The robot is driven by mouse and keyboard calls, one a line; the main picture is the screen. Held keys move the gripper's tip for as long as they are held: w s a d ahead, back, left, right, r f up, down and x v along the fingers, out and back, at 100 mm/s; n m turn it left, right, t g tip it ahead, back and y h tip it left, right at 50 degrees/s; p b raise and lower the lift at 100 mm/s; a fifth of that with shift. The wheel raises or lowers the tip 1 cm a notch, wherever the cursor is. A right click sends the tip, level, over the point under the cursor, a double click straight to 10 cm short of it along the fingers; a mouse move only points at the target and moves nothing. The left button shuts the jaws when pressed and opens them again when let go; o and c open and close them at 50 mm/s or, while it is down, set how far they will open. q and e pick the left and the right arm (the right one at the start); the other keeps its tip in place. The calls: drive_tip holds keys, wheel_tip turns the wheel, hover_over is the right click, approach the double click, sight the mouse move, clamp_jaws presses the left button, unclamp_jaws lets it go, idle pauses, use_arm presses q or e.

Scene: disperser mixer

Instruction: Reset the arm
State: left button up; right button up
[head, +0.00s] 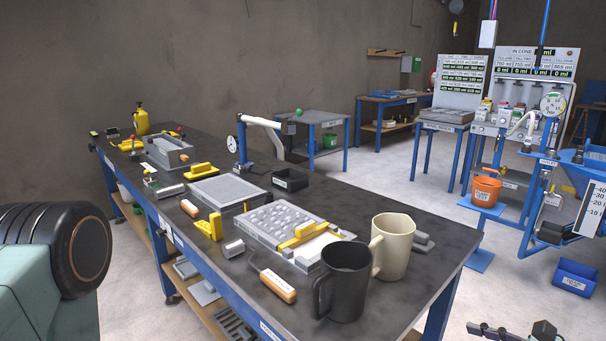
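A pale lever arm (262,122) reaches out to the right from a blue stand with a round dial (232,144), at the back of the dark workbench (345,192). A green ball (299,112) shows near its right end. I cannot tell whether this is the arm of the task. A small dark grey part at the bottom right edge looks like my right gripper (512,331). My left gripper is not in view.
A black mug (343,284) and a cream mug (395,246) stand at the bench's near right end. A dimpled grey tray (270,222) and yellow tools lie behind them. A blue bin (575,277) stands on the floor.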

drive_tip(key=s+a+f+n+g+h, duration=0.4)
drive_tip(key=s+f+n+g+h, duration=0.3)
drive_tip(key=s+f+n, duration=0.5)
drive_tip(key=s+a+f+n+g, duration=0.2)
drive_tip(key=s+a+n, duration=0.2)
drive_tip(key=s+n, duration=0.2)
drive_tip(key=s+a+f+n+g+h, duration=0.1)
drive_tip(key=s+a+n, duration=0.3)
drive_tip(key=s, duration=0.6)
drive_tip(key=f+n+g, duration=0.1)
drive_tip(key=n, duration=0.1)
drive_tip(key=shift+f+n, duration=0.4)
